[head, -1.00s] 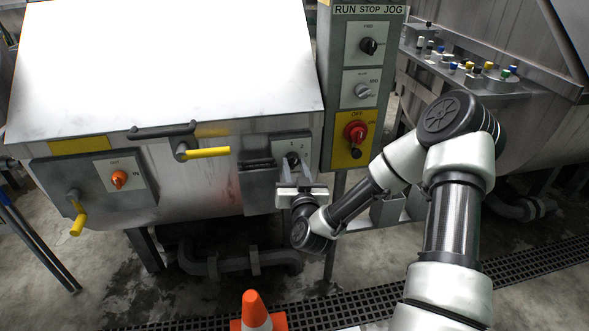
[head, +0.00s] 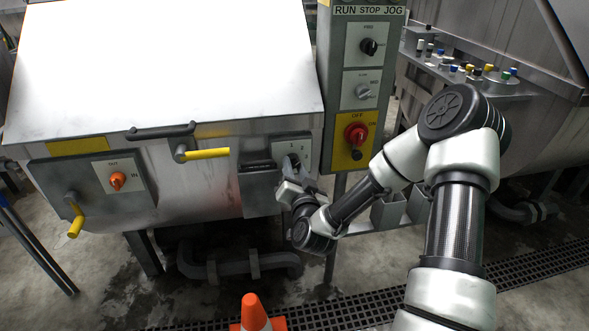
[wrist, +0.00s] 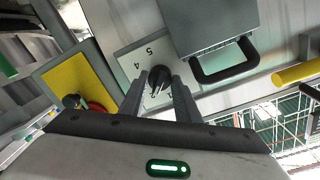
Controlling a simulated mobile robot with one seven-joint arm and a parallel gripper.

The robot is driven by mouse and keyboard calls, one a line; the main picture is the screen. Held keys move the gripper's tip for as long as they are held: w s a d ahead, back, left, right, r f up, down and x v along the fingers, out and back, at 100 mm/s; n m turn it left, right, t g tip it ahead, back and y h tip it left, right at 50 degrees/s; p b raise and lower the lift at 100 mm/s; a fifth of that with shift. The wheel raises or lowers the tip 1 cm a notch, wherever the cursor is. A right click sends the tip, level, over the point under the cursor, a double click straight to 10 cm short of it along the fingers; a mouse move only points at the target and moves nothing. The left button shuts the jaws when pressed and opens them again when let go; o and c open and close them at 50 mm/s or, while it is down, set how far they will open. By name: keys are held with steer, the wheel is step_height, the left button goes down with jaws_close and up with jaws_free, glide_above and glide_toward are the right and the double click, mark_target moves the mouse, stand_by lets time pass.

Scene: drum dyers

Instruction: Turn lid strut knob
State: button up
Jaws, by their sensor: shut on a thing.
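The lid strut knob is a black knob (head: 294,160) on a pale numbered plate (head: 291,146) at the right end of the drum's front. My gripper (head: 290,170) is at the knob, its body tilted. In the wrist view the dark knob (wrist: 157,76) sits between the two grey fingertips of my gripper (wrist: 159,84), which are shut on it. The fingers partly hide the knob in the head view.
A grey box (head: 259,190) sits just left of the plate. A control panel (head: 358,112) with a red switch (head: 356,133) stands close on the right. A yellow-handled lever (head: 207,153), a lid handle (head: 161,131) and an orange cone (head: 253,313) are nearby.

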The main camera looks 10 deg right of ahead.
steer(key=o, duration=0.8)
steer(key=shift+c, duration=0.2)
steer(key=s+p, duration=0.9)
steer(key=s, duration=0.8)
steer(key=shift+s+a+r, duration=0.2)
steer(key=shift+a+r, duration=0.05)
steer(key=shift+r, duration=0.05)
